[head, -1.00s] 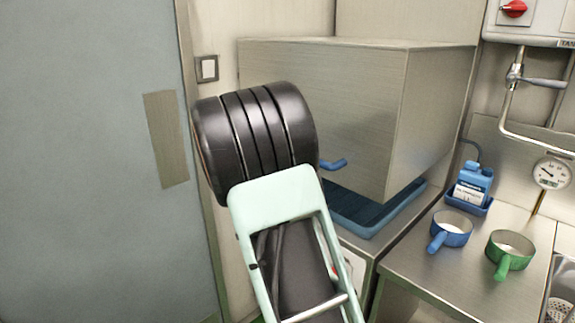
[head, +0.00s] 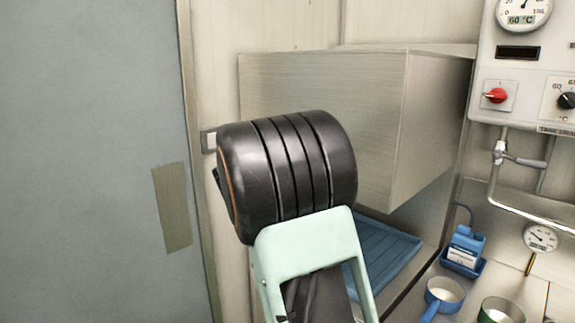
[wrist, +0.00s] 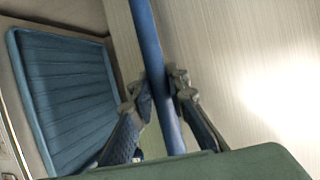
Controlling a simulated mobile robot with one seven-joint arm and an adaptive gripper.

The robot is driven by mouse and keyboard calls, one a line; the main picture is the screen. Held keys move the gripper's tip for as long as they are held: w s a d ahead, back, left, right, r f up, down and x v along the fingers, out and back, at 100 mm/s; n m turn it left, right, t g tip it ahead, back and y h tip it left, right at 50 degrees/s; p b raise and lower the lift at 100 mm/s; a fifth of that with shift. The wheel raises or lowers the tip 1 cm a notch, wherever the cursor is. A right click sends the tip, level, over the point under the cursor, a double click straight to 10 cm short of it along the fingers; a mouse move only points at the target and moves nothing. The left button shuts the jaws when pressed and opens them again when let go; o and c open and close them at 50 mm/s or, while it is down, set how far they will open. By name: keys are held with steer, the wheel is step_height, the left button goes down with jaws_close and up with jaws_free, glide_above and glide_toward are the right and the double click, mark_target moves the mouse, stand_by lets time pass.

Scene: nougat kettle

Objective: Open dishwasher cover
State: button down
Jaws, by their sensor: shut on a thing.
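The dishwasher cover (head: 325,85) is a brushed steel box in the head view. It stands raised, with a clear gap between its lower edge and the blue rack (head: 388,252) below. Its blue handle bar (wrist: 147,35) runs down the middle of the wrist view, in front of the cover's steel face (wrist: 215,60). My gripper (wrist: 158,85) is shut on this bar, one finger on each side. In the head view my black and pale green arm hides the gripper and the handle.
A grey door (head: 85,160) is at the left. At the right are a blue bottle (head: 466,244), a blue pan (head: 443,294) and a green pan (head: 501,310) on the counter. A control panel (head: 535,75) and a pipe are above them.

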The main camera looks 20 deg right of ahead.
steer(key=shift+f, duration=0.2)
steer(key=c, duration=1.8)
jaws_free()
steer(key=shift+c, duration=0.2)
steer(key=shift+a+r, duration=0.1)
steer(key=v, duration=1.2)
steer(key=shift+r, duration=0.1)
